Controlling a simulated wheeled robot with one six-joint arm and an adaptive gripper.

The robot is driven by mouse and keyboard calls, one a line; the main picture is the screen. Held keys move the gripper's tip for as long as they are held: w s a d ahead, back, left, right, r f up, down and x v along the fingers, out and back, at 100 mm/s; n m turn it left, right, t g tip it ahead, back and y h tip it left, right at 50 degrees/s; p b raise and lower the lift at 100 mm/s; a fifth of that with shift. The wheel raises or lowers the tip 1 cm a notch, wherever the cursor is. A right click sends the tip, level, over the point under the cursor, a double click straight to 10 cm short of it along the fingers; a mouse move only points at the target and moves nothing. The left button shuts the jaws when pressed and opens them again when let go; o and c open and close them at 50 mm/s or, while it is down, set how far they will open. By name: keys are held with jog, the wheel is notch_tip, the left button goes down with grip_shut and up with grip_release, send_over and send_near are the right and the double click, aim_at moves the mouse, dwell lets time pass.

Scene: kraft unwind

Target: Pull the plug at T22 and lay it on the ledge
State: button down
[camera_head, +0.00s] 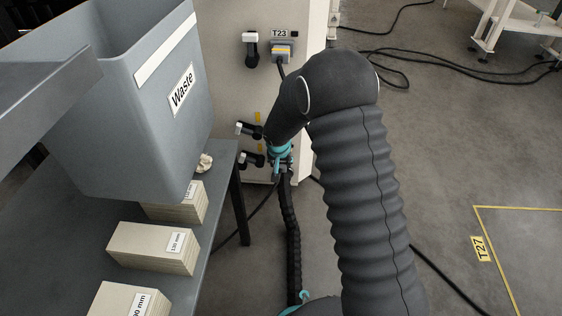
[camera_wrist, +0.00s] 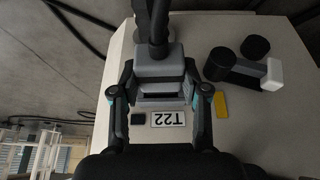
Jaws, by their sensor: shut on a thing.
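In the wrist view the grey plug (camera_wrist: 157,68) sits between the two fingers of my gripper (camera_wrist: 159,82), with a dark cable (camera_wrist: 158,22) leading away from it. The fingers are shut on its sides. The T22 label (camera_wrist: 167,118) is on the pale panel (camera_wrist: 265,130) right beside the plug. I cannot tell whether the plug is still seated in its socket. In the head view my gripper (camera_head: 279,156) is low at the panel's front, and my arm partly covers it; the plug is not clear there. I cannot make out the ledge.
A T23 label (camera_head: 279,33) and another plug (camera_head: 281,56) are higher on the panel. Black levers with white ends (camera_head: 250,37) stick out nearby. A grey Waste bin (camera_head: 150,120) and boxes (camera_head: 150,248) stand on a table at left. Cables cross the floor at right.

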aim_at(280, 171)
jog(key=shift+s+a+b, duration=0.1)
jog(key=shift+s+b, duration=0.25)
jog(key=shift+s, duration=1.55)
